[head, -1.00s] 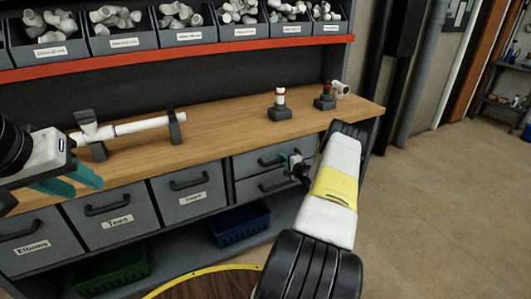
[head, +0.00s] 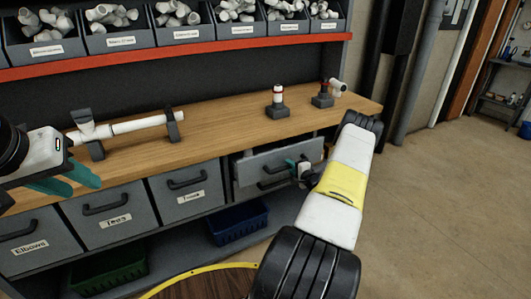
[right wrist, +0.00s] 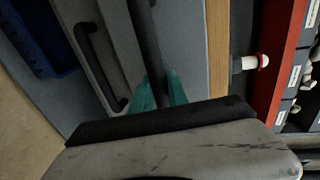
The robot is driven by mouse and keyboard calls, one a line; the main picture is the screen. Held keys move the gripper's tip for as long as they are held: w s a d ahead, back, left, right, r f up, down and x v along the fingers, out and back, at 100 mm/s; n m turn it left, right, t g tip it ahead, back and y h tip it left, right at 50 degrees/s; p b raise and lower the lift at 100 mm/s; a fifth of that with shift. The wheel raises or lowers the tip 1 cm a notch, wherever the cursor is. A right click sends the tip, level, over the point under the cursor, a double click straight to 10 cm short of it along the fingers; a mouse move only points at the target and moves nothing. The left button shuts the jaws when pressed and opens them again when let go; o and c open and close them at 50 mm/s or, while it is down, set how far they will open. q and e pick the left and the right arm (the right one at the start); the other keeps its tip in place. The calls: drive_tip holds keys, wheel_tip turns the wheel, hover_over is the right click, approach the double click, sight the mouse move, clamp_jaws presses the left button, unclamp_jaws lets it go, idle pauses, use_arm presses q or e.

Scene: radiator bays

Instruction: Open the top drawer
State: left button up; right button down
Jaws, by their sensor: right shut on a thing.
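The grey top drawer (head: 305,153) is at the right end of the workbench and stands partly pulled out. Its front also shows in the right wrist view (right wrist: 185,50). My right gripper (head: 294,166) is at the drawer front. In the right wrist view its teal fingers (right wrist: 160,92) are shut on the dark handle bar (right wrist: 146,40). My left gripper (head: 68,181) hangs in front of the bench at the left, empty, with its teal fingers apart.
Below the top drawer is a second drawer with its own handle (right wrist: 92,60). The wooden benchtop (head: 225,126) carries a white pipe (head: 130,126) on stands and small fittings. A blue crate (head: 240,222) sits on the lower shelf. Open floor lies right.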

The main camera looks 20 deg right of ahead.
drive_tip(key=f+v, duration=0.2)
drive_tip(key=v, duration=0.9)
drive_tip(key=s+f+v, duration=0.1)
drive_tip(key=f+v, duration=0.1)
drive_tip(key=v, duration=1)
drive_tip(key=shift+s+d+f, duration=0.2)
drive_tip(key=shift+d+f, duration=0.1)
drive_tip(key=shift+f, duration=0.1)
drive_tip(key=c, duration=1.3)
unclamp_jaws()
drive_tip(key=shift+s, duration=0.1)
drive_tip(key=v, duration=0.7)
drive_tip(key=shift+s, duration=0.3)
drive_tip(key=shift+r, duration=0.1)
